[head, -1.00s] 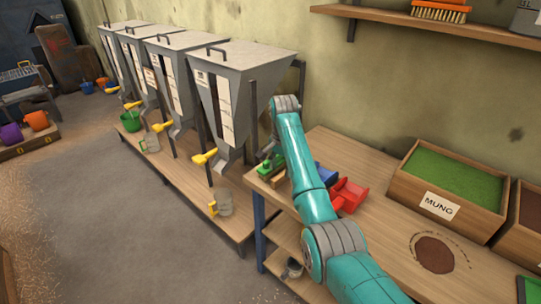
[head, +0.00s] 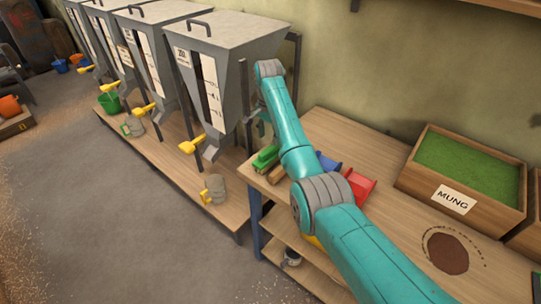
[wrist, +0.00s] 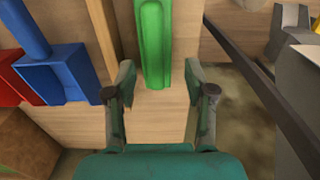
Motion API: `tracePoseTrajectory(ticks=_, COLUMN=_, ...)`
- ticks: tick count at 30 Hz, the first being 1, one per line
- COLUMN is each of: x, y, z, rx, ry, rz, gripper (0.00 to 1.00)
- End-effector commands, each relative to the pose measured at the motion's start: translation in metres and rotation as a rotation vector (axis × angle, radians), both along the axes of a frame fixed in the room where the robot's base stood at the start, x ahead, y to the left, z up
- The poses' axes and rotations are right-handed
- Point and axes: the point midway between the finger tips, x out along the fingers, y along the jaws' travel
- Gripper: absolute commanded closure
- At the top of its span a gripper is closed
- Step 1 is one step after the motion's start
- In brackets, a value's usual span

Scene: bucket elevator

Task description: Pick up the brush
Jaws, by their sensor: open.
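The green item also shows on the bench in the head view (head: 265,158). A narrow wooden piece (wrist: 102,35) lies left of it in the wrist view; I cannot tell what it belongs to.
A blue scoop (wrist: 60,75) and a red scoop (head: 360,186) lie on the bench (head: 395,195). A MUNG box (head: 455,200) and a dark brown patch (head: 447,253) are to the right. Grey hoppers (head: 225,75) stand left, close to my arm. A shelf edge (head: 500,5) shows at top right.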

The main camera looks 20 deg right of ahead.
Motion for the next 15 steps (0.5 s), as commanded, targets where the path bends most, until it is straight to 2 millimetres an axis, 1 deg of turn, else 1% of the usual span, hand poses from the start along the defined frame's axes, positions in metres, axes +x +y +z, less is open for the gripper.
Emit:
tracePoseTrajectory(ticks=5, x=-0.001, y=-0.002, z=-0.010, rx=0.000, ry=0.000, rz=0.000, gripper=0.46)
tracePoseTrajectory(ticks=11, x=-0.004, y=-0.007, z=-0.036, rx=0.000, ry=0.001, rz=-0.001, gripper=0.46)
tracePoseTrajectory(ticks=15, x=-0.003, y=-0.006, z=-0.051, rx=0.001, ry=-0.001, rz=0.000, gripper=0.46)
